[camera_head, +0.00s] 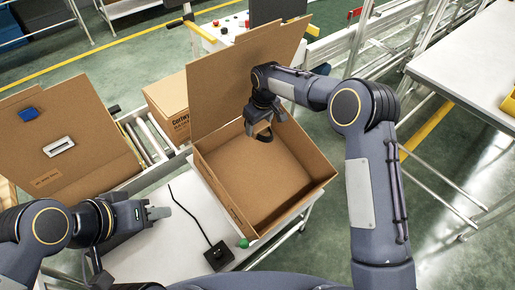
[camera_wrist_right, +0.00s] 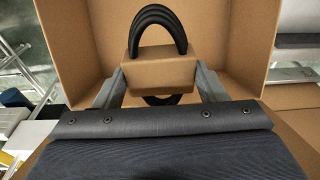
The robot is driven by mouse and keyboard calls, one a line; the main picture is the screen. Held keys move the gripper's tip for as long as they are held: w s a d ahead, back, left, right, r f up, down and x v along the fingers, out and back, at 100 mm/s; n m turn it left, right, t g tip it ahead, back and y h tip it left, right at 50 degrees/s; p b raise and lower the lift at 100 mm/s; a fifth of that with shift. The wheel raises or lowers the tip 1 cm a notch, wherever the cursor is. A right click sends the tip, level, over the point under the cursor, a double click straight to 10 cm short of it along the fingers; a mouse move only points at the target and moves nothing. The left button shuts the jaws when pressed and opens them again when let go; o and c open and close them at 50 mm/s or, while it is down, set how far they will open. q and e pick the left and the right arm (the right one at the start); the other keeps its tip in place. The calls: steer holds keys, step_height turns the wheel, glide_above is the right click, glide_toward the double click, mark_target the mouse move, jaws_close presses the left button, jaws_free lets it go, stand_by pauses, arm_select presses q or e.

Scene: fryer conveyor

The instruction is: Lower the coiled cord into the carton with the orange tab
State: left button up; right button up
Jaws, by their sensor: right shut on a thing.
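My right gripper (camera_head: 264,128) is shut on a black coiled cord (camera_head: 265,136), above the mouth of an open carton (camera_head: 322,178) with its lid raised. In the right wrist view the coil (camera_wrist_right: 160,14) has a brown cardboard band (camera_wrist_right: 160,72) around its middle, between the fingers. Carton walls surround it in that view; whether it touches the floor cannot be told. I see no orange tab on this carton. My left gripper (camera_head: 158,213) is low over the white table, apart from the carton; its finger gap is unclear.
A brown panel (camera_head: 75,160) with a blue tab (camera_head: 28,113) stands at left. A black block with a cable (camera_head: 219,256) lies on the white table (camera_head: 165,240). A green knob (camera_head: 243,243) is by the carton's front corner.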

steer(key=b, duration=1.5)
glide_above(259, 175)
steer(key=shift+f, duration=11.2)
steer(key=shift+f+b, duration=1.2)
steer(key=shift+f, duration=0.15)
steer(key=o, duration=1.2)
steer(key=shift+s, duration=0.1)
